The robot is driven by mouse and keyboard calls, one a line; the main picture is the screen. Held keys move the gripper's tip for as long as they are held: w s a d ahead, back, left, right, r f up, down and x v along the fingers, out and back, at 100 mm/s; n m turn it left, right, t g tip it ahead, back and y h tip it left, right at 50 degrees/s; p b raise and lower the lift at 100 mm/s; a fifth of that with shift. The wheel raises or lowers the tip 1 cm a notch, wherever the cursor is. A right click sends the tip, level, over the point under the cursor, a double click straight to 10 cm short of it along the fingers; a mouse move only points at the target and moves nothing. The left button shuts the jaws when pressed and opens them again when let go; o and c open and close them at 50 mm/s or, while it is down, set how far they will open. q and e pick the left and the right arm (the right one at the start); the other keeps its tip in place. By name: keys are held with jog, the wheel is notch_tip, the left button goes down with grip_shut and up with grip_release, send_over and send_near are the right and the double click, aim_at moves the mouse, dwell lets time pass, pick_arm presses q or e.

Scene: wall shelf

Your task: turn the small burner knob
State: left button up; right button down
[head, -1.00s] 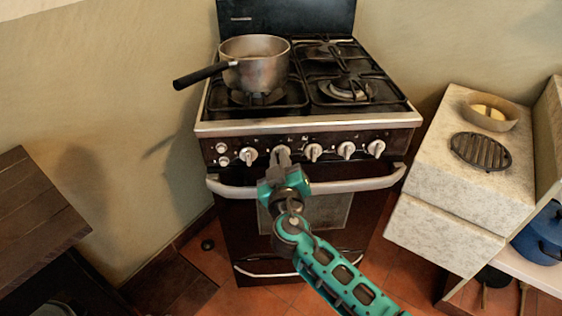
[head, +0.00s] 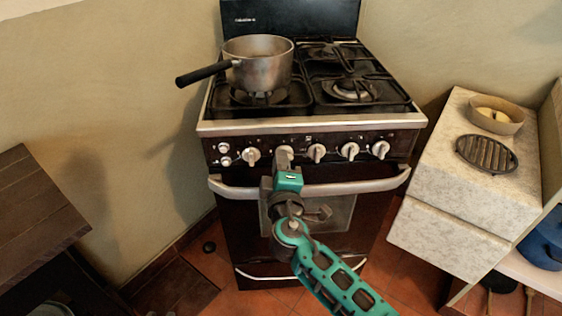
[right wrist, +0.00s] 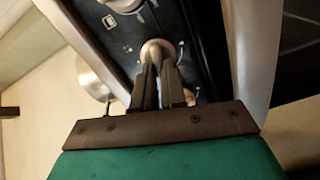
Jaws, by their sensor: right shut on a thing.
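The stove (head: 310,122) has a row of several pale knobs along its front panel. My right gripper (head: 284,160) reaches up to the panel and covers most of the second large knob from the left. In the right wrist view, my right gripper (right wrist: 160,78) is shut on that burner knob (right wrist: 158,48), with its dark fingers on either side of it. Printed marks show on the dark panel beside the knob. My left gripper is in neither view.
A metal pot (head: 258,64) with a black handle stands on the left burner. The oven's handle bar (head: 350,186) runs just below the knobs. A pale counter (head: 450,200) with a round grille (head: 487,153) and a bowl (head: 496,114) is at the right. A dark wooden surface (head: 35,215) is at the left.

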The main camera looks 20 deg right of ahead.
jog(key=shift+n, duration=0.6)
jog(key=c, duration=1.2)
grip_release()
jog(key=shift+s+f, duration=0.1)
